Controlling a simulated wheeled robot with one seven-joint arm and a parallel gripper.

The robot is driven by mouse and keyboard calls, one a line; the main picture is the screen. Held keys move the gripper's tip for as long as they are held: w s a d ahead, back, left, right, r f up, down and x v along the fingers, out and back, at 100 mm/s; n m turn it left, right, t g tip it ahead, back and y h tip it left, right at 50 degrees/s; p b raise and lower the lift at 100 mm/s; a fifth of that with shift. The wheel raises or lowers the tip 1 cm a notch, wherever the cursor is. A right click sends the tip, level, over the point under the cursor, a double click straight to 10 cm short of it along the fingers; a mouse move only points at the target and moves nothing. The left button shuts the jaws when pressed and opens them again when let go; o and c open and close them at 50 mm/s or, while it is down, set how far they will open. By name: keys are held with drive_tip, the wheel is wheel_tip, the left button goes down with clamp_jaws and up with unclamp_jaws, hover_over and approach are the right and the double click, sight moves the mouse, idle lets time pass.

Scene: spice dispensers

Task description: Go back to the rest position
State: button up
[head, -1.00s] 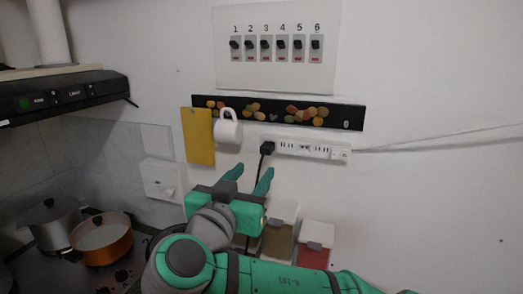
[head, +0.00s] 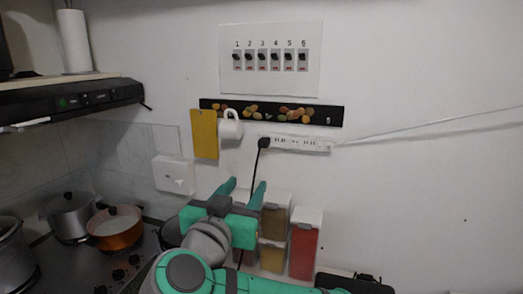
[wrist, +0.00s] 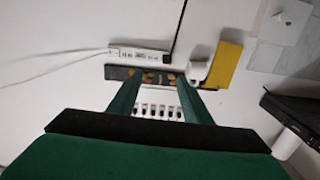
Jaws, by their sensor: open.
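My gripper (head: 243,194) is open and empty in the head view, its two green fingers pointing up in front of the wall. It hangs before the spice dispensers, hiding part of them. A tall dispenser with red contents (head: 305,245) and one with brown contents (head: 275,217) show to its right. A lower dispenser (head: 271,255) shows beneath the brown one. In the wrist view the gripper fingers (wrist: 158,95) are apart with nothing between them but the wall, a dark strip and the switch panel.
A power strip (head: 297,144) with a black plug and cord is above the gripper. A white mug (head: 230,130) and a yellow board (head: 204,134) hang from the dark rack (head: 272,112). A switch panel (head: 270,62) is higher. An orange pot (head: 116,230) stands on the stove at left.

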drive_tip(key=s+a+f+y, duration=0.1)
drive_tip(key=a+f+y, duration=0.3)
drive_tip(key=f, duration=0.7)
drive_tip(key=s+a+f+y, duration=0.1)
drive_tip(key=a+f+y, duration=0.4)
drive_tip(key=f, duration=0.6)
drive_tip(key=s+d+f+m+h, duration=0.1)
drive_tip(key=s+d+f, duration=0.1)
drive_tip(key=s+f, duration=0.55)
drive_tip(key=s+d+f+h, duration=0.2)
drive_tip(key=s+f, duration=0.3)
drive_tip(key=f, duration=0.5)
drive_tip(key=s+d+f+n+g, duration=0.1)
drive_tip(key=s+d+f, duration=0.3)
drive_tip(key=s, duration=0.9)
drive_tip(key=s+d+f+n+h, duration=0.1)
drive_tip(key=s+d+f+n, duration=0.2)
drive_tip(key=s, duration=1)
drive_tip(key=shift+s+d+f+g, duration=0.25)
drive_tip(key=shift+d+f+g, duration=0.15)
drive_tip(key=shift+d, duration=0.4)
